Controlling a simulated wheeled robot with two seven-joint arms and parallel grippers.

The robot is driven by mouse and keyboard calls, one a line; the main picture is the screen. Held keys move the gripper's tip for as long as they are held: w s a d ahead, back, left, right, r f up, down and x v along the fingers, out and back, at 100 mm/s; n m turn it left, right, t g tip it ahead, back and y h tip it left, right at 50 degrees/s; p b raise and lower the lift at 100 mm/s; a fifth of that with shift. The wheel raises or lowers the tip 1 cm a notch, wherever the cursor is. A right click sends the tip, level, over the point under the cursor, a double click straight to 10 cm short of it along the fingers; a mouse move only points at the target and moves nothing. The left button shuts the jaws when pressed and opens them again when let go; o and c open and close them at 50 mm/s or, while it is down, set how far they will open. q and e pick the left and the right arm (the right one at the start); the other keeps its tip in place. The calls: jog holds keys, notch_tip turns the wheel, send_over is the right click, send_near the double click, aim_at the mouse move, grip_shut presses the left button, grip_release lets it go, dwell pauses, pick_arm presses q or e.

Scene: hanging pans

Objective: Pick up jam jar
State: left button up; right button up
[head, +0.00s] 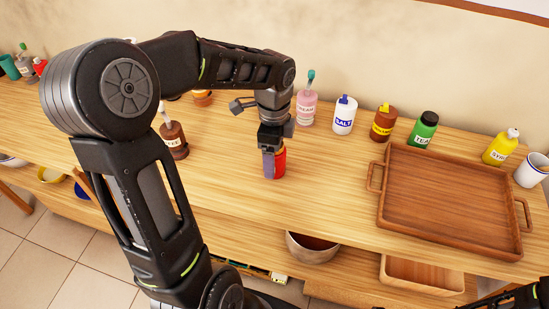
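My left arm comes in from the left and reaches over the wooden counter (330,190). My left gripper (270,165) points down at a small red jar (280,163), likely the jam jar, standing near the middle of the counter. The gripper covers the left part of the jar, and no label shows. One finger is in front of the jar; the other is hidden, so its opening cannot be made out. Part of my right arm (520,297) shows at the bottom right corner; its gripper cannot be made out.
A wooden tray (450,213) with handles lies at the right. Along the back stand a pink bottle (306,108), a salt container (344,115), a brown bottle (383,124), a green container (423,130) and a yellow bottle (500,147). A brown bottle (174,138) stands left of the gripper.

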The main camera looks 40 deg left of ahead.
pick_arm(q)
grip_shut()
dwell(0.7)
jog(key=shift+r, duration=0.15)
notch_tip(320, 180, up, 10)
jog(key=shift+f, duration=0.1)
dwell(0.7)
